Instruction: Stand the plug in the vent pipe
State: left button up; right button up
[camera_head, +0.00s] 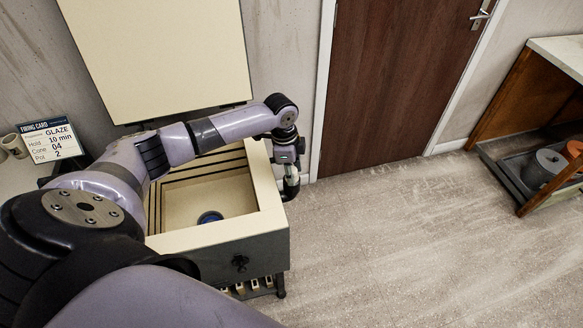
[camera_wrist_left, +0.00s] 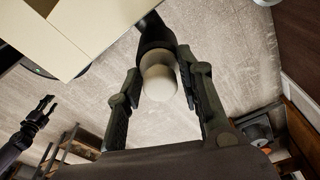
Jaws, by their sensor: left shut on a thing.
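The plug (camera_wrist_left: 159,82) is a pale, rounded piece between the fingers of my left gripper (camera_wrist_left: 160,66) in the left wrist view. The dark vent pipe (camera_wrist_left: 154,32) shows just beyond it, beside the kiln. The plug overlaps the pipe's end in this view; I cannot tell whether it is inside. In the head view my left gripper (camera_head: 291,168) points down at the kiln's right side, and hides most of the pipe there. My right gripper (camera_wrist_left: 42,108) shows small at the left of the wrist view, away from the plug; its jaws are unclear.
The kiln (camera_head: 272,218) stands with its lid (camera_head: 165,55) raised and a blue item (camera_head: 210,217) inside. A firing card (camera_head: 52,142) stands at left. Open floor (camera_head: 400,235) lies right of the kiln. A shelf with pots (camera_head: 545,165) is far right.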

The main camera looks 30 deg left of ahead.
dwell(0.3)
pick_arm(q)
jog(key=o, duration=1.2)
notch_tip(320, 180, up, 8)
jog(key=p, duration=0.8)
jog(key=shift+f, duration=0.1)
